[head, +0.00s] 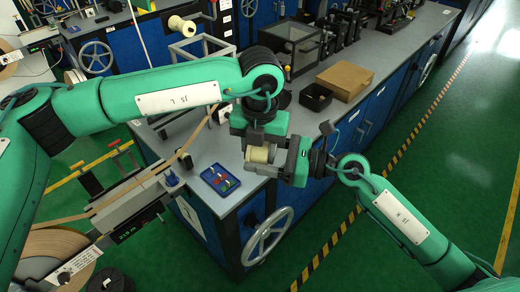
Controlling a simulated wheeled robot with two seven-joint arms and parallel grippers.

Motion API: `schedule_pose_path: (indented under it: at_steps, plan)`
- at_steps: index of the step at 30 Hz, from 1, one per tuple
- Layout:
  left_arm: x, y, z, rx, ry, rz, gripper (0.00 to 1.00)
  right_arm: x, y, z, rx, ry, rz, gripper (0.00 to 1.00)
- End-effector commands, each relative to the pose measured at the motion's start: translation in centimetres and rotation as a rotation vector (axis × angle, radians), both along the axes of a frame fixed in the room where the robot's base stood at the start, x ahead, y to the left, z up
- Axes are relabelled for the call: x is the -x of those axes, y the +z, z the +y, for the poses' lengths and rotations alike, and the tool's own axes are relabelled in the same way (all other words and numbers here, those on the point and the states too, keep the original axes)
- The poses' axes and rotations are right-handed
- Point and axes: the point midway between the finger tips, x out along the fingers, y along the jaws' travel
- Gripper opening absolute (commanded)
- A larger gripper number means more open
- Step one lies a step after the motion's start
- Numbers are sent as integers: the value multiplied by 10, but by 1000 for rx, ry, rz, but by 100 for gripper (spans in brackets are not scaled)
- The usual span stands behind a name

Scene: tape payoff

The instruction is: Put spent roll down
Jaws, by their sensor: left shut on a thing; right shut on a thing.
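A small cream spool, the spent roll (258,154), is held above the near corner of the grey bench, in front of my chest. My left gripper (259,137) reaches down on it from above and is shut on it. My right gripper (276,163) comes in from the right and is also shut on it. The two grippers are close together, and their fingertips are partly hidden by the roll and by each other.
A blue tray (221,179) with small coloured items lies on the grey bench (205,155). A cardboard box (345,79) and a black bin (315,97) stand farther back. A handwheel (268,236) juts from the bench front. A large tape roll (50,250) is at lower left.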

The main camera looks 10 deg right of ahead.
Motion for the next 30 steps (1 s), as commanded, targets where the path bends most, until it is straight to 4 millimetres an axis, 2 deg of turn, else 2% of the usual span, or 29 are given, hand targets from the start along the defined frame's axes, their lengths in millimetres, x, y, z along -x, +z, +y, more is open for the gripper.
schedule_pose_path:
  at_steps: [1, 4, 12, 16, 30]
  plan:
    - [3, 1, -3, 6, -8, 2, 15, 1, 0, 1, -1, 3, 0, 70]
    - [3, 1, -3, 6, -7, 2, 15, 1, 0, 1, -1, 3, 0, 90]
    - [2, 0, -2, 5, -6, 2, 15, 1, 0, 1, 0, 2, 0, 90]
    - [2, 0, -2, 4, -5, 2, 15, 3, -1, -6, 1, 1, 0, 90]
    - [2, 0, -2, 4, -5, 2, 15, 33, -2, -86, 2, 1, 3, 90]
